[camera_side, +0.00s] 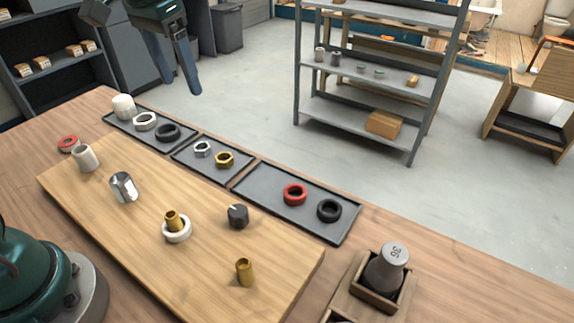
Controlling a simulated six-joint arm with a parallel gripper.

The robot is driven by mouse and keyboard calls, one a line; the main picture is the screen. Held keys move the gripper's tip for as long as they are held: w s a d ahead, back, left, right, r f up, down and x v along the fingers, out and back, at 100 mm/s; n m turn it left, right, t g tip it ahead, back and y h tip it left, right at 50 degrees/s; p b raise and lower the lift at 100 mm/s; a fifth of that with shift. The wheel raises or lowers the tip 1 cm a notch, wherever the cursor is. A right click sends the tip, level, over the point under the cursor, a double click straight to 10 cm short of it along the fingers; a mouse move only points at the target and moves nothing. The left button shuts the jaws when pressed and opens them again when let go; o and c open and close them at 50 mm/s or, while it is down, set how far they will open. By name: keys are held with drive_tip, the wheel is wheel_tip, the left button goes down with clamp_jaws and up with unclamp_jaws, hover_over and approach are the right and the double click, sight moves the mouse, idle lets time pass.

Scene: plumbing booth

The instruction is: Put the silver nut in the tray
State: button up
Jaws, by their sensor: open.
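The silver nut (202,148) lies flat in the small middle tray (183,166), to the left of a brass-coloured nut (224,159). The two nuts sit apart in that tray. My gripper (181,80) hangs at the top of the picture, fingers pointing down. It is open and empty, well clear of the nut and the trays.
The left tray (181,151) holds a white cap and two rings; the right tray (255,202) holds a red and a black ring. Several fittings stand on the wooden board (150,235). A grey weight (388,268) sits in a wooden holder at front right.

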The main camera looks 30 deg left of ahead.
drive_tip(key=s+d+f+t, duration=0.2)
drive_tip(key=s+d, duration=0.1)
drive_tip(key=s, duration=0.5)
drive_tip(key=s+d+f+t, duration=0.1)
drive_tip(key=s+d, duration=0.2)
drive_tip(key=s, duration=0.6)
drive_tip(key=shift+s+d+f+t, duration=0.15)
drive_tip(key=shift+d+f+t, duration=0.15)
drive_tip(key=shift+f+t, duration=0.1)
